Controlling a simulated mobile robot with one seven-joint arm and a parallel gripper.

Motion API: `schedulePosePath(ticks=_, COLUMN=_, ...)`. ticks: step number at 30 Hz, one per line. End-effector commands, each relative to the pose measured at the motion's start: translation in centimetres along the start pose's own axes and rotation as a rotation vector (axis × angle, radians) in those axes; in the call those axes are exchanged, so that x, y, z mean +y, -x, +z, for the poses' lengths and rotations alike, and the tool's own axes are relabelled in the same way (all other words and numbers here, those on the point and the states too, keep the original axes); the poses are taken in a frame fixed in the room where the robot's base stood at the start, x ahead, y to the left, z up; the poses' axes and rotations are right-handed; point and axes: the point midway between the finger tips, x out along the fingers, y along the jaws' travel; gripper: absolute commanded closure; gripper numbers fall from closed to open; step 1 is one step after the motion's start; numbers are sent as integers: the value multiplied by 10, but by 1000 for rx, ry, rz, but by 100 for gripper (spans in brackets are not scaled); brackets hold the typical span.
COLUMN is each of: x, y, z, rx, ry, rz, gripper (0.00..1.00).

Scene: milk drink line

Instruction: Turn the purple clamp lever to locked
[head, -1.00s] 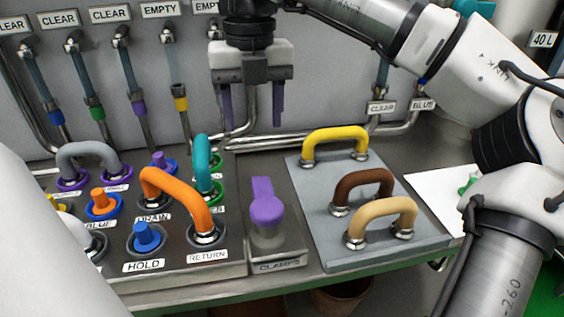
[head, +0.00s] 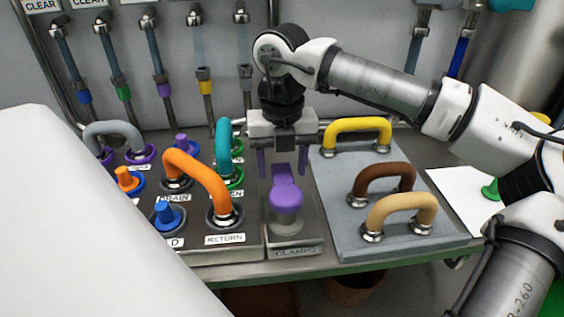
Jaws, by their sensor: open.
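The purple clamp lever (head: 286,200) stands on a grey block (head: 297,239) labelled CLAMPS. Its flat arm points toward the back of the block, away from the front label. My gripper (head: 283,170) points down with its two purple-tipped fingers apart. The fingers show one on each side of the lever's far end in the picture. I cannot tell whether they are at its height or still above and behind it. No contact shows.
Left of the clamp block is a control panel with an orange hose (head: 197,178), a teal hose (head: 223,149), a grey hose (head: 113,132) and a blue knob (head: 167,216). Right is a grey board with yellow (head: 357,127), brown (head: 386,178) and tan (head: 402,210) handles.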

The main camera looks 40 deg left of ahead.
Motion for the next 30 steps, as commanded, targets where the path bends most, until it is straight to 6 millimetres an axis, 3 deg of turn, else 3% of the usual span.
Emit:
schedulePosePath(ticks=9, x=0, y=-3, z=0, rx=-1, ry=0, rz=1, gripper=44)
schedulePosePath(ticks=22, x=0, y=-3, z=0, rx=0, ry=1, rz=0, gripper=99)
schedulePosePath(ticks=30, x=-1, y=-2, z=2, rx=0, ry=-5, rz=1, gripper=100)
